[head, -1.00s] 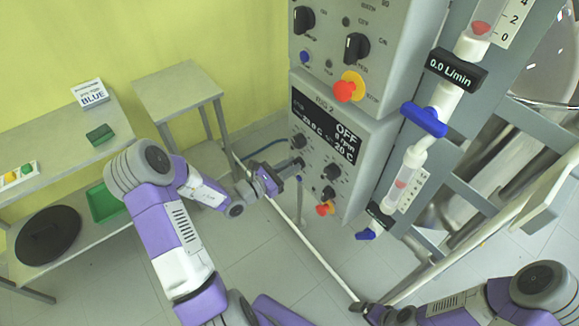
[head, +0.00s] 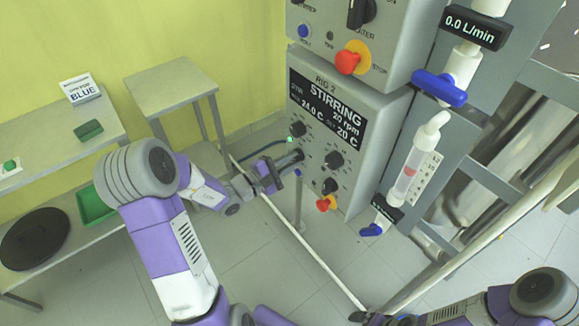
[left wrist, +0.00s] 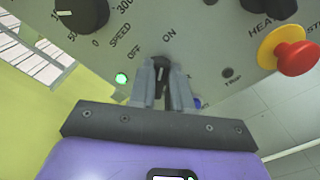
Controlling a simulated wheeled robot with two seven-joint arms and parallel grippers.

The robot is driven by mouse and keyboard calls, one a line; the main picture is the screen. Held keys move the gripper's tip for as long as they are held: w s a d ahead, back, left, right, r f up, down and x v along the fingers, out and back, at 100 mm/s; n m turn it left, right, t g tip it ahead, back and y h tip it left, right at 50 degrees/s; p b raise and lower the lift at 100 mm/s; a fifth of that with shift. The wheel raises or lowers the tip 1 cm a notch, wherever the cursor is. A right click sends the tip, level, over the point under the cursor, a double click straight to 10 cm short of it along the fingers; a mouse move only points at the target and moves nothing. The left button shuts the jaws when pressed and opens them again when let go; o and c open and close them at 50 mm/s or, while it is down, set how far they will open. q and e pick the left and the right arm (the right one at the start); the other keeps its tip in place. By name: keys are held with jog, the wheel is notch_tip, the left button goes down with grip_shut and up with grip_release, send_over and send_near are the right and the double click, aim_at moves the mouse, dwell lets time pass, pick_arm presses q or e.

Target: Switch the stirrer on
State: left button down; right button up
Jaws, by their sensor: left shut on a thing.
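The stirrer's grey control box (head: 375,110) stands right of centre in the head view.
A flow tube with a blue valve (head: 440,88) stands at the right. A small table (head: 170,88) and shelf (head: 60,145) stand left.

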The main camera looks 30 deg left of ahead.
pick_arm(q)
jog(key=shift+f+m+b, duration=0.15)
jog(key=shift+m+b, duration=0.55)
jog(key=c, duration=1.1)
grip_release()
jog(key=shift+o, duration=0.2)
jog(key=p+v, duration=0.1)
jog(key=v, duration=0.6)
jog(key=shift+s, duration=0.3)
